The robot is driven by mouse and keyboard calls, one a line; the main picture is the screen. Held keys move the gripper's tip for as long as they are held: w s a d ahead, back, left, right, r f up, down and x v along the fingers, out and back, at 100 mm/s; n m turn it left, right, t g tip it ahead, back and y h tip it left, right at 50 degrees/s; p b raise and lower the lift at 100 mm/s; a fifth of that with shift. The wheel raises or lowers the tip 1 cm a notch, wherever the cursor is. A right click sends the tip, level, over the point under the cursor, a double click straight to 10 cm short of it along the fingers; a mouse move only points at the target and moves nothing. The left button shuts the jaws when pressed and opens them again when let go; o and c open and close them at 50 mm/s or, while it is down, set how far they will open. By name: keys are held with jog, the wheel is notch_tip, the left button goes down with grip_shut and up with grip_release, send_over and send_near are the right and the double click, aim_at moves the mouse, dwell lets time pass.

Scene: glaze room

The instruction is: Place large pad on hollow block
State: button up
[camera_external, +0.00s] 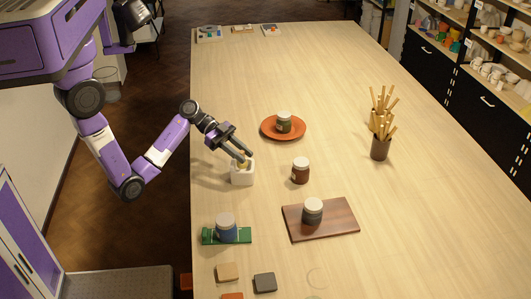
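A white block (242,177), probably the hollow block, stands near the table's left edge. My gripper (243,158) reaches down at its top from the upper left. A small yellowish piece shows at the fingertips; I cannot tell whether it is held or sits in the block. The gap between the fingers is too small to judge. Flat pads lie at the front: a tan one (228,272), a dark grey one (264,282) and an orange-red one (232,296) cut off by the picture's edge. I cannot tell which is the large pad.
A blue jar (226,226) stands on a green base (244,237). A brown jar (300,173) is right of the block. Other jars stand on a wooden board (342,218) and an orange plate (269,130). The far table is mostly clear.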

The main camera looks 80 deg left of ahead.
jog(key=shift+o, duration=0.5)
jog(key=shift+r, duration=0.2)
jog(key=b+v, duration=0.2)
jog(key=v, duration=1)
jog(key=shift+f, duration=0.1)
